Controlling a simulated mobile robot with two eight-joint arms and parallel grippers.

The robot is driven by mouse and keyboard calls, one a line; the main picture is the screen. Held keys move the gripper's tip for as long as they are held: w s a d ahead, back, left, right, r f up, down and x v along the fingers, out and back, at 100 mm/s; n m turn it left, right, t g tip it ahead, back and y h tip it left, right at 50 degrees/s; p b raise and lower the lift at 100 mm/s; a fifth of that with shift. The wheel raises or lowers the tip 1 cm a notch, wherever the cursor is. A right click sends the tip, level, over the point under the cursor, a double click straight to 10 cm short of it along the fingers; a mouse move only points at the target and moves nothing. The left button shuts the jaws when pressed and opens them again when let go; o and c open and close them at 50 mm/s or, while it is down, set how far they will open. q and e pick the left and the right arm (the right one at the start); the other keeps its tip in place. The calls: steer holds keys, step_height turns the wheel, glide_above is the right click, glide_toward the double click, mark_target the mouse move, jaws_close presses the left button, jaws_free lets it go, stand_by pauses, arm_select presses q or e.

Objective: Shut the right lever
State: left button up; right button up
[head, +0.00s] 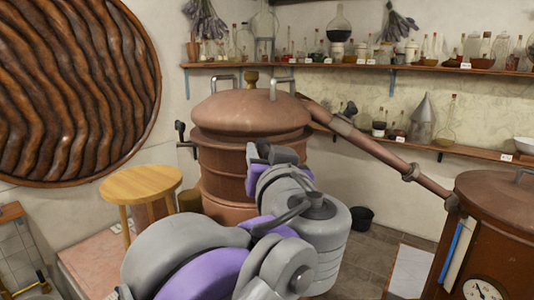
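A copper still (245,120) with a domed lid stands in the middle of the head view. A dark right lever (348,110) sticks up at its right side, by the slanting copper pipe. A similar dark left lever (182,137) is at its left side. My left arm comes in from the bottom, and my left gripper (272,154) is in front of the still's body, below and left of the right lever and apart from it in the picture. I cannot tell if its fingers are open. The arm hides the still's lower right part. My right gripper is out of view.
The copper pipe (385,154) runs from the lid down to a second copper vessel (500,200) at the right. A wooden stool (140,185) stands left of the still. A dark bucket (361,218) stands on the floor behind. Shelves (440,69) of bottles line the wall.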

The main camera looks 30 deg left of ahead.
arm_select(q)
steer(key=shift+s+d, duration=0.35)
steer(key=shift+d, duration=0.1)
steer(key=v, duration=0.9)
steer(key=shift+s, duration=0.35)
steer(key=shift+d, duration=0.1)
step_height(320, 180, down, 50)
steer(key=s+m+g+h, duration=0.2)
steer(key=m+g+h, duration=0.3)
steer(key=h, duration=0.6)
steer(key=g, duration=0.2)
steer(key=shift+s+d+f+m+g+h, duration=0.2)
steer(key=shift+d+m+g+h, duration=0.1)
steer(key=shift+g, duration=0.1)
